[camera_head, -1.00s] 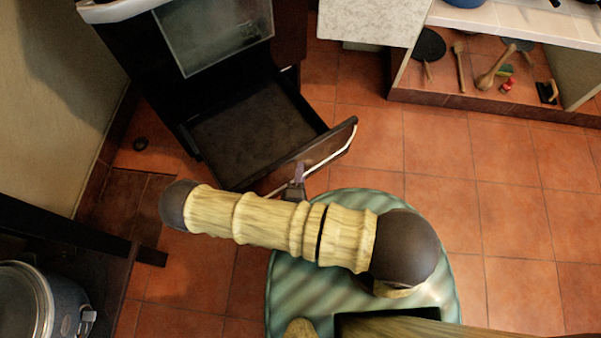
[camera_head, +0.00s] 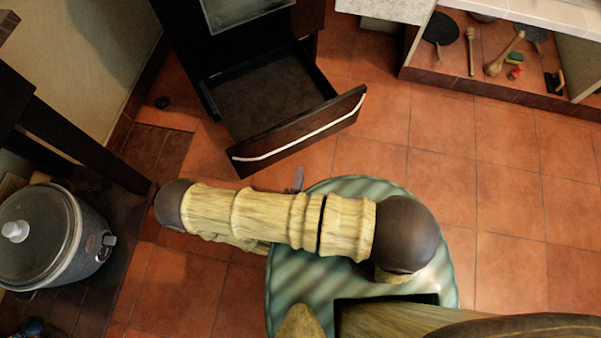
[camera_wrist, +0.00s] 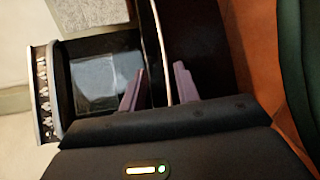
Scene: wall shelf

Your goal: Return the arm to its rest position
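My arm (camera_head: 265,217) reaches across the lower middle of the head view, over my round base. My gripper (camera_head: 298,180) shows only as a small purple tip beyond the arm, just short of the open drawer's front (camera_head: 300,130). In the wrist view both purple fingers of my gripper (camera_wrist: 157,85) stand apart. The white handle strip (camera_wrist: 162,50) lies beyond them, appearing between the fingers. Nothing is held. In the head view a strip of floor shows between the gripper tip and the drawer front.
The dark oven (camera_head: 240,15) stands above the pulled-out drawer. A slow cooker (camera_head: 60,235) stands at the left near a dark table leg (camera_head: 80,140). A low shelf (camera_head: 500,85) with utensils is at the upper right. Tiled floor (camera_head: 520,210) is clear at the right.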

